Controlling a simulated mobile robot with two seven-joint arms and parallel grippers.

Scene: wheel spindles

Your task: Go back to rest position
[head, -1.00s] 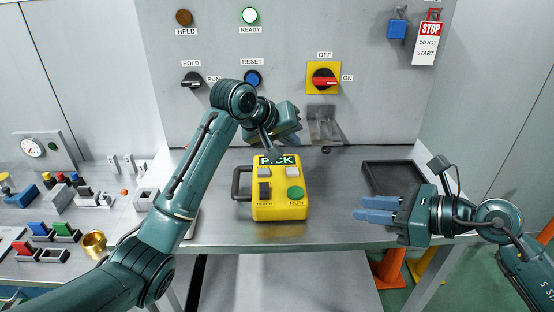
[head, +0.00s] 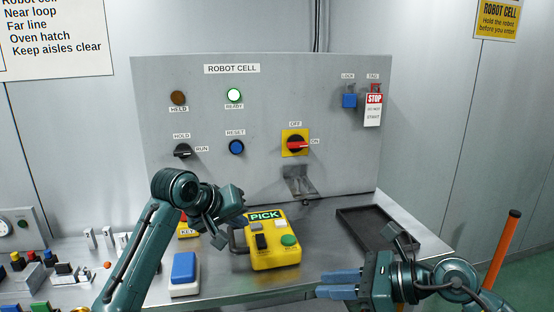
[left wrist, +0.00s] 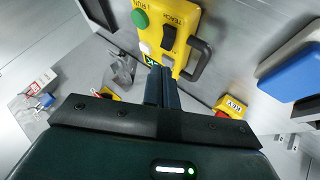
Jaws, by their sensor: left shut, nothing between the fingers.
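My left gripper (head: 228,222) hangs above the table, just left of and behind the yellow pendant (head: 272,245) marked PICK. In the left wrist view its fingers (left wrist: 161,87) are together with nothing between them. The pendant (left wrist: 168,30) shows beyond the fingertips, apart from them as far as I can see. My right gripper (head: 338,284) is at the lower right, near the table's front edge, with its blue fingers pointing left. No object shows in it. Its fingers lie close to each other in the picture, so their opening is unclear.
The grey panel behind carries a red switch (head: 295,145) at ON and a lit READY lamp (head: 234,96). A black tray (head: 395,243) lies right. A blue block on a white base (head: 184,270) stands left. An orange post (head: 500,250) stands beyond the table.

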